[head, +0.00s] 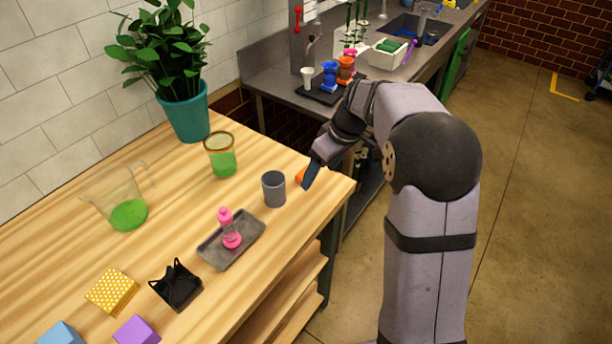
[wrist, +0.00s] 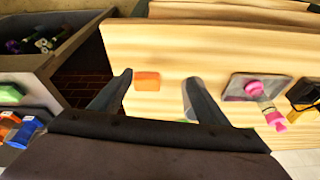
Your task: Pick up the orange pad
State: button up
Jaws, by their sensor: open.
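The orange pad (head: 300,175) lies on the wooden table near its right edge, partly hidden by my gripper in the head view. In the wrist view the orange pad (wrist: 147,81) is a small flat block lying between the lines of my two fingers, closer to the left one. My gripper (head: 308,182) is open and points down at the pad; its fingers (wrist: 156,88) stand apart with nothing held between them. I cannot tell the exact height of the fingertips above the table.
A grey cup (head: 274,190) stands just left of the pad. A grey tray (head: 216,256) with a pink bottle (head: 230,232) lies nearer the front. A green-filled glass (head: 221,158) and a potted plant (head: 188,112) stand behind. The table's right edge is close to the pad.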

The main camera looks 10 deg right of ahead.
jog(key=shift+n+t, duration=0.3)
jog(key=shift+n, duration=0.4)
jog(key=shift+w+a+f+p, duration=0.3)
jog(key=shift+w+f+p, duration=0.25)
jog(key=shift+w+f, duration=0.45)
jog(key=shift+w+a+f+p, duration=0.35)
jog(key=shift+w+f+p, duration=0.15)
jog(key=shift+w+f, duration=0.5)
jog(key=shift+w+a+f+p, duration=0.3)
jog(key=shift+w+f+p, duration=0.25)
jog(key=shift+w+f, duration=0.45)
jog(key=shift+s, duration=0.1)
jog(key=c, duration=1.1)
